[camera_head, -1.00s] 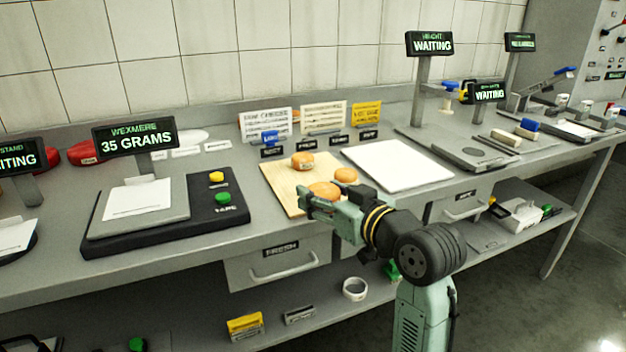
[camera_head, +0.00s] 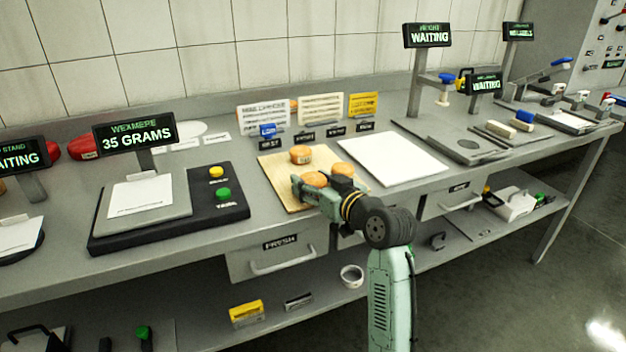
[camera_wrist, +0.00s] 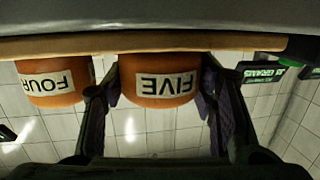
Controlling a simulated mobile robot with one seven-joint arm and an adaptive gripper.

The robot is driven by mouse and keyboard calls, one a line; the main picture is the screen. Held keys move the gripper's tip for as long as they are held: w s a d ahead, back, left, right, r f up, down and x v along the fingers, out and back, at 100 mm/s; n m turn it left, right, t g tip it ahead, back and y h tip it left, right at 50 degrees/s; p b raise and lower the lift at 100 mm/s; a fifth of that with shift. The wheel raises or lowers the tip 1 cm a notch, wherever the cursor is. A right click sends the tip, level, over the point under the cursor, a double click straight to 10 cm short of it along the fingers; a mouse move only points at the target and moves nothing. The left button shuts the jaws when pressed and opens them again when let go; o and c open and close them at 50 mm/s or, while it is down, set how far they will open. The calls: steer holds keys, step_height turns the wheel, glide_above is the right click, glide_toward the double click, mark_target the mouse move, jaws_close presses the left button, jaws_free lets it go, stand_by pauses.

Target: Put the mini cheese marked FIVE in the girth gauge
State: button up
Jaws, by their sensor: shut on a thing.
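The mini cheese marked FIVE (camera_wrist: 158,82) is orange with a white label, which appears upside down in the wrist view. My gripper (camera_wrist: 158,108) is shut on it, one finger on each side. In the head view my gripper (camera_head: 317,187) is at the front of the wooden board (camera_head: 283,188), and the top of the FIVE cheese (camera_head: 314,179) shows there. The cheese appears still on the board. A cheese marked FOUR (camera_wrist: 52,82) stands beside it. Gauges with WAITING signs (camera_head: 484,84) stand at the back right; their small titles are too blurred to tell which is the girth gauge.
Another cheese (camera_head: 301,154) stands further back on the board. A white mat (camera_head: 390,160) lies to the right. A scale reading 35 GRAMS (camera_head: 137,135) is on the left. Several small cards (camera_head: 320,108) stand behind the board.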

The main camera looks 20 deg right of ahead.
steer(key=shift+f, duration=0.15)
steer(key=o, duration=1)
steer(key=shift+c, duration=0.2)
steer(key=b+v, duration=0.3)
steer(key=v, duration=0.9)
